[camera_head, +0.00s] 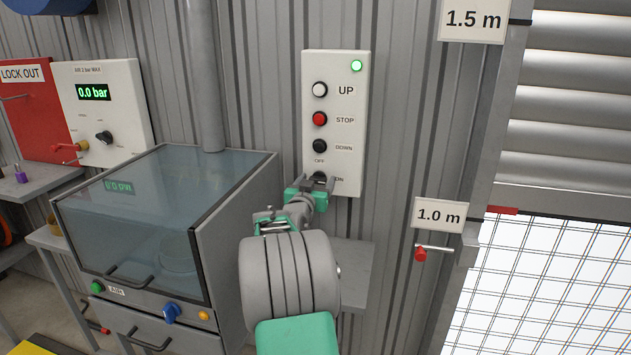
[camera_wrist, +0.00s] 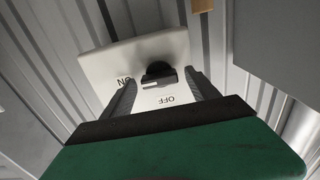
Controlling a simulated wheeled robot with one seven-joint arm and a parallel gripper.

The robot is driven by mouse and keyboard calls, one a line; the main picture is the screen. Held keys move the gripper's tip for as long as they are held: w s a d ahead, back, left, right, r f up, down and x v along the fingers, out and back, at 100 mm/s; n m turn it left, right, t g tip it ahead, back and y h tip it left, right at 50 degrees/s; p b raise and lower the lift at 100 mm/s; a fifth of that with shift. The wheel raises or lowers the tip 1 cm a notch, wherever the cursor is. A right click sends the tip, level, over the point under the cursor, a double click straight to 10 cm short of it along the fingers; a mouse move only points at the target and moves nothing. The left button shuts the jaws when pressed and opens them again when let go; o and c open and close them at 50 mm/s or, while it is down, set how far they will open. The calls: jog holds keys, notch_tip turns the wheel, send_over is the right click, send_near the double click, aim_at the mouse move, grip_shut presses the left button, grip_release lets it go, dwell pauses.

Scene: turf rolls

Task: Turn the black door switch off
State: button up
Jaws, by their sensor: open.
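The black door switch (camera_head: 320,175) is a round knob at the bottom of a white control panel (camera_head: 345,125), with OFF printed above it and ON to its right. My gripper (camera_head: 319,184) is at the knob and partly hides it in the head view. In the wrist view the panel appears upside down, and the black knob (camera_wrist: 158,72) lies between the tips of my open gripper (camera_wrist: 161,77). A pale mark shows on the knob, but I cannot tell which label it points to. Whether the fingers touch the knob is unclear.
Above the switch are a white UP button (camera_head: 320,90), a red STOP button (camera_head: 320,119), a black DOWN button (camera_head: 320,146) and a lit green lamp (camera_head: 356,66). A glass-lidded cabinet (camera_head: 165,215) stands left of my arm. A roller shutter (camera_head: 570,120) is at the right.

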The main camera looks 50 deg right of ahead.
jog(key=c, duration=1.4)
